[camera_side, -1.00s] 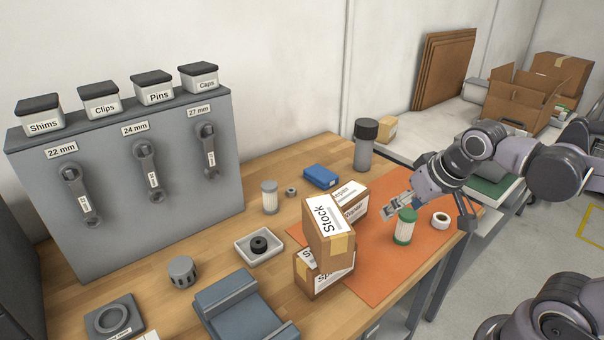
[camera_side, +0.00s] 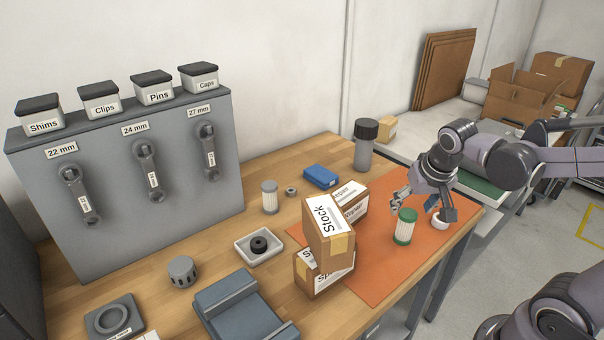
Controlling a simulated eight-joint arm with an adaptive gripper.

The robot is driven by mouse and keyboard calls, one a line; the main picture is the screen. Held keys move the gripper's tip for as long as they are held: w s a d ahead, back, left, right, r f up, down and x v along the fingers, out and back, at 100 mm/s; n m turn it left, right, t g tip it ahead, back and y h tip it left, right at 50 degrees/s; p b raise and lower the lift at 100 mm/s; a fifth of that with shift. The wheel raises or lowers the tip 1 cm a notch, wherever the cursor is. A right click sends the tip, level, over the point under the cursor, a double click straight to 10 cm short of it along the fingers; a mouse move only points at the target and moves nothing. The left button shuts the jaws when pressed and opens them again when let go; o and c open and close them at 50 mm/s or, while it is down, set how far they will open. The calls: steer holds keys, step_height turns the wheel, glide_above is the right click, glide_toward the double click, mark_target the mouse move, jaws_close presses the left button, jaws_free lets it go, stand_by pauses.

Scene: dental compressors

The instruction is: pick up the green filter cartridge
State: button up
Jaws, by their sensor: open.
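The green filter cartridge (camera_side: 405,227) stands upright on the orange mat (camera_side: 372,279). It has a white pleated body with green end caps. My gripper (camera_side: 424,208) is open, with one finger to the upper left of the cartridge and the other to its right. The fingers look to be just above or behind the cartridge's top. I cannot tell from this view whether either finger touches it. The cartridge's front is not covered.
A white ring (camera_side: 441,222) lies right of the cartridge, close to my gripper's right finger. Stacked cardboard boxes (camera_side: 328,232) stand to the left. A grey canister (camera_side: 364,146) stands behind, and a grey-capped filter (camera_side: 269,197) stands farther left. The mat's front is clear.

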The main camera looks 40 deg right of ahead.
mark_target(409, 214)
steer(key=shift+x, duration=2.6)
steer(key=shift+s, duration=0.2)
steer(key=c, duration=1.3)
